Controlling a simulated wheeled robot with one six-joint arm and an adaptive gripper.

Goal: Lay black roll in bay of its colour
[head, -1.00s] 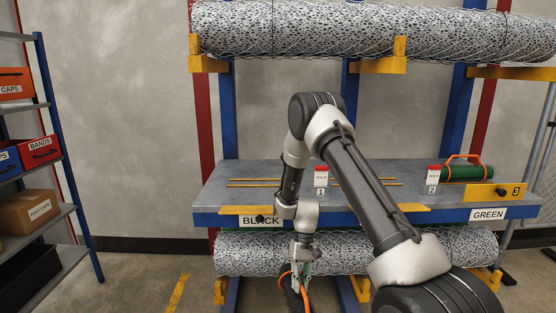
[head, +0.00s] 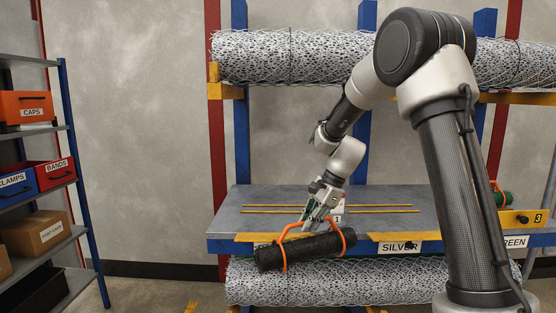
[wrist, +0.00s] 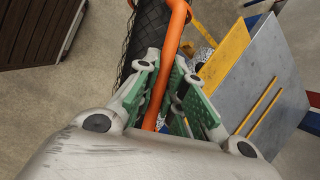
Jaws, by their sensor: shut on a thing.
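The black roll (head: 318,247) is a dark mesh cylinder with an orange carrying handle (head: 283,252). My gripper (head: 312,220) is shut on that handle, and the roll hangs slightly tilted before the bench's front edge. In the wrist view the orange handle (wrist: 164,80) runs between the green finger pads, with the black roll (wrist: 148,38) beyond. The grey bench (head: 262,196) has a bay labelled SILVER (head: 400,247) and, partly hidden, one labelled GREEN (head: 516,242). No BLACK label shows now; the roll covers the left front edge.
A green roll (head: 508,198) lies at the bench's right end, partly behind my arm. Large mesh rolls rest above (head: 300,55) and below (head: 310,285) the bench. A shelf with bins (head: 28,107) stands left. The bench top's left part looks clear.

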